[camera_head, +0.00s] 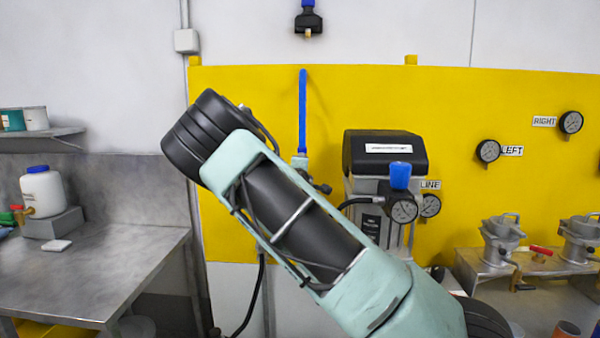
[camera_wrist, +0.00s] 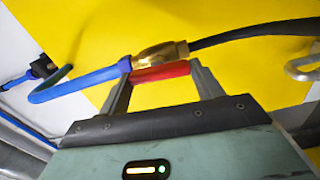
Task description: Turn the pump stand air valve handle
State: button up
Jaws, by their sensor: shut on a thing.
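The red valve handle (camera_wrist: 160,72) shows in the wrist view, just below a brass valve body (camera_wrist: 160,53). My gripper (camera_wrist: 161,75) has one finger at each end of the red handle and is shut on it. A blue hose (camera_wrist: 75,87) joins the valve on the left, and a black hose (camera_wrist: 250,33) runs off to the right. The pump stand (camera_head: 385,152), with a black top, stands behind the arm.
A blue hose (camera_head: 302,110) hangs down the yellow wall panel (camera_head: 240,100). A metal bench (camera_head: 90,270) with a white jug (camera_head: 42,192) is at left. Metal pots (camera_head: 502,240) stand at right.

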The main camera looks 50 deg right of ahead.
jog(key=shift+n, duration=0.7)
jog(key=o, duration=1)
jog(key=b+v, duration=0.4)
jog(key=v, duration=1.3)
jog(key=shift+s+a, duration=0.15)
jog(key=shift+s, duration=0.05)
jog(key=shift+f, duration=0.15)
